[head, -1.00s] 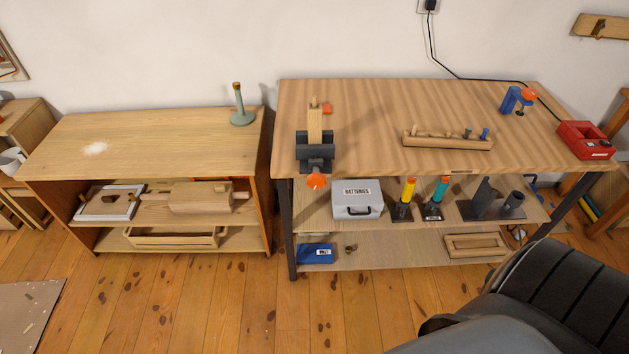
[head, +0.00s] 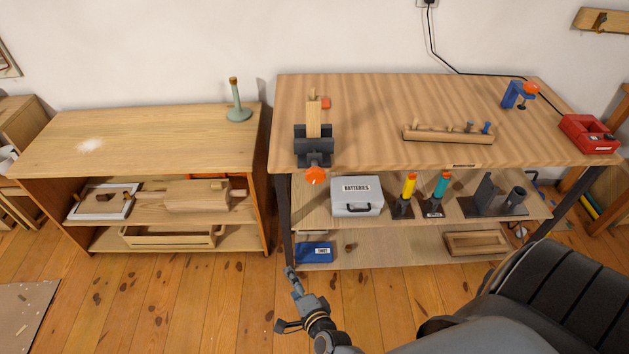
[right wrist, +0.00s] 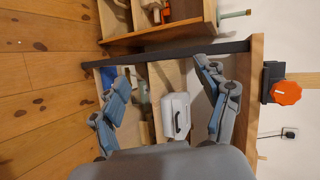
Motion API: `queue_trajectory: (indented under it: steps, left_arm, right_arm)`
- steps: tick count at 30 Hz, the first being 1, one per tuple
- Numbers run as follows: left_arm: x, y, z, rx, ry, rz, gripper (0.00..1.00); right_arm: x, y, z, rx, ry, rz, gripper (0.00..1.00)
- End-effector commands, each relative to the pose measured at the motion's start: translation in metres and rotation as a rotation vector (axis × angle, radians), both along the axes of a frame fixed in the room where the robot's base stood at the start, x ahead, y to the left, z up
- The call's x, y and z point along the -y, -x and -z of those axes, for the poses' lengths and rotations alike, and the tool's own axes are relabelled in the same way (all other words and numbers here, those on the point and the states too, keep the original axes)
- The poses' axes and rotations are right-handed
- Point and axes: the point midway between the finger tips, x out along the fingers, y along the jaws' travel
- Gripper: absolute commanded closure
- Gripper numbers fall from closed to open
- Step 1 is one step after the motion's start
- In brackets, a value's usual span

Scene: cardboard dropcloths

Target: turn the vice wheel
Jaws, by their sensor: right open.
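The vice (head: 313,146) is dark grey and stands at the front left edge of the workbench, with a wooden piece (head: 313,117) upright in its jaws. Its orange wheel (head: 316,175) faces the front, just below the bench edge. In the right wrist view the wheel (right wrist: 286,92) shows at the right, beyond one finger. My right gripper (head: 285,300) is open and empty, low in front of the bench and well below the wheel, not touching it. Its spread fingers (right wrist: 153,67) also show in the right wrist view. My left gripper is not in view.
The bench (head: 370,100) has shelves with a grey batteries case (head: 357,197), glue bottles and a blue box (head: 315,252). A black bench leg (head: 284,225) stands near my right gripper. A lower wooden cabinet (head: 170,130) is at left. The air before the wheel is clear.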

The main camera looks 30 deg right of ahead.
Motion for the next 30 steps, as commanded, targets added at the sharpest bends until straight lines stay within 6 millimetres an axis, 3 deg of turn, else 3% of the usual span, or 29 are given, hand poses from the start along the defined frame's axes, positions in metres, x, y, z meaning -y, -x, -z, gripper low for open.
queue_trajectory:
  steps: [1,3,6,9,12,17,30]
  left_arm:
    - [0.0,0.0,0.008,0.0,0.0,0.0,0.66]
    - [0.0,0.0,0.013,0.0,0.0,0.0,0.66]
    - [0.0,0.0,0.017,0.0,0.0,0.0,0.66]
    - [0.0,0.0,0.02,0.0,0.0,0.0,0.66]
    - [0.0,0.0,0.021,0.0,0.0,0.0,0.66]
    - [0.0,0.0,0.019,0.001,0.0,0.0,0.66]
    - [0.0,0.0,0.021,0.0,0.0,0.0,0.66]
  right_arm:
    - [0.016,-0.021,-0.038,0.13,-0.162,0.136,0.25]
    - [0.039,-0.038,-0.086,0.29,-0.383,0.299,0.25]
    - [0.069,-0.045,-0.137,0.478,-0.649,0.464,0.25]
    - [0.09,-0.043,-0.168,0.605,-0.83,0.562,0.25]
    - [0.101,-0.042,-0.182,0.669,-0.924,0.606,0.25]
    - [0.11,-0.051,-0.188,0.688,-0.951,0.618,0.25]
    - [0.155,-0.127,-0.186,0.684,-0.945,0.613,0.25]
